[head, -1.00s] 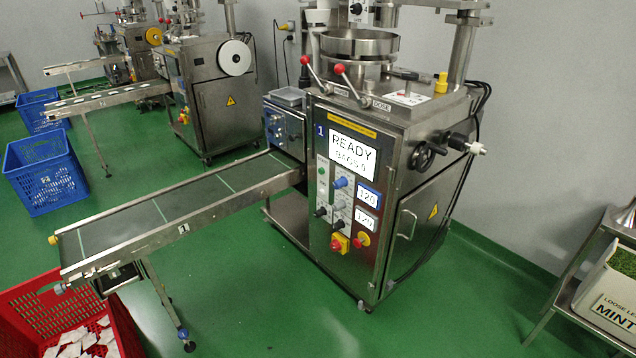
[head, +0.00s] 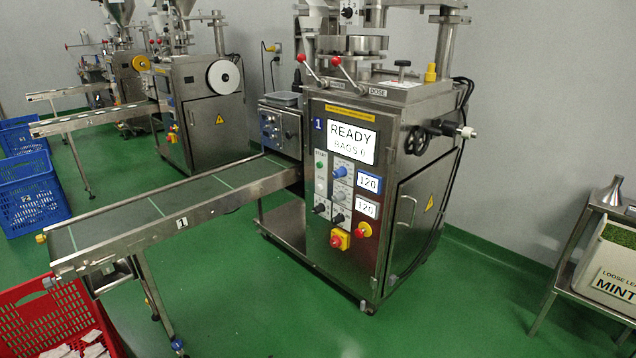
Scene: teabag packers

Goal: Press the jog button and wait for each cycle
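Packing machine 1 (head: 349,271) stands in the middle of the head view with its control panel facing me. Its display (head: 350,141) reads "READY" and "BAGS 0". The panel has a green button (head: 320,165) at the left, a blue knob or button (head: 340,171), a grey knob (head: 339,196) and black knobs below. Two small readouts (head: 368,182) show 120. A red mushroom button (head: 363,230) and a yellow-and-red switch (head: 340,239) sit lowest. The small labels are too small to read, so I cannot tell which control is jog. Neither gripper is in view.
A conveyor (head: 160,206) runs from the machine toward the lower left. A red crate (head: 50,318) with white teabags is at its end. Blue crates (head: 30,190) and other machines (head: 205,120) stand behind left. A mint bin (head: 610,262) is at right. Green floor ahead is clear.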

